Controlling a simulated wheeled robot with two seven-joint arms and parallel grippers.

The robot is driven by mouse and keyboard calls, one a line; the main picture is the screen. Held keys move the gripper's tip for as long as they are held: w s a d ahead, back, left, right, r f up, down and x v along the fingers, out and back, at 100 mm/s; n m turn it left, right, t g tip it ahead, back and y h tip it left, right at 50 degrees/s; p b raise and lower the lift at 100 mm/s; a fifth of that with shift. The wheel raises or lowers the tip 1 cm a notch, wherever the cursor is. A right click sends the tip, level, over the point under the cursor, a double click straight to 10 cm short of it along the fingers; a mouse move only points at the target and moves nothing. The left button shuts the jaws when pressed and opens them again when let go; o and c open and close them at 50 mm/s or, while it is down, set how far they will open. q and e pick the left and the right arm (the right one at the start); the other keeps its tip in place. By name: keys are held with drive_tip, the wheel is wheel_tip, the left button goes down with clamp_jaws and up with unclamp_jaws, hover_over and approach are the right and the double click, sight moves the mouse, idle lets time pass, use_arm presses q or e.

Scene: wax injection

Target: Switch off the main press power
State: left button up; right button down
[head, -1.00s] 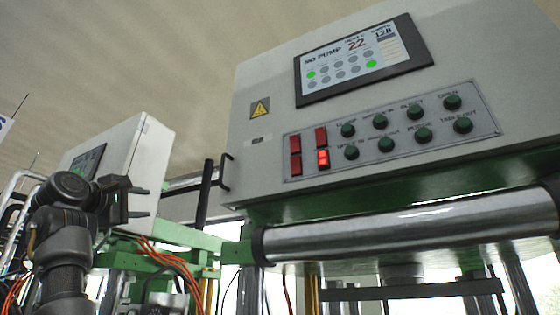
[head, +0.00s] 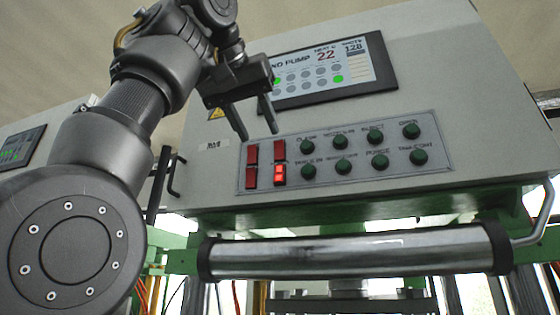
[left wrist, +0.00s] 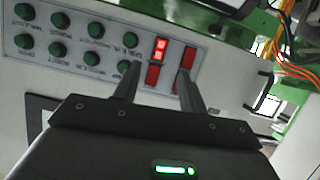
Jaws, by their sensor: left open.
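The grey control panel (head: 345,157) on the press cabinet has several red rocker switches at its left end. The lower right one, a lit red switch (head: 280,174), glows; the switch above it (head: 279,150) and the two on the left look dark. My left gripper (head: 259,134) is open and empty, its two fingers apart, in front of the cabinet just above the switches. In the left wrist view the fingers (left wrist: 162,70) straddle the switch area, with the lit switch (left wrist: 159,49) between and beyond them. Contact cannot be told. My right gripper is not in view.
Several green round buttons (head: 341,167) sit right of the switches, with a touchscreen (head: 330,70) above. A thick metal roller bar (head: 350,252) runs below the panel. A black handle (head: 175,172) sticks out at the cabinet's left edge.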

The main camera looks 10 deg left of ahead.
sight(278, 177)
use_arm(q)
drive_tip(key=p+x, duration=0.1)
drive_tip(key=x, duration=0.9)
drive_tip(key=shift+w, duration=0.15)
drive_tip(key=shift+w+f, duration=0.2)
drive_tip(key=shift+w, duration=0.05)
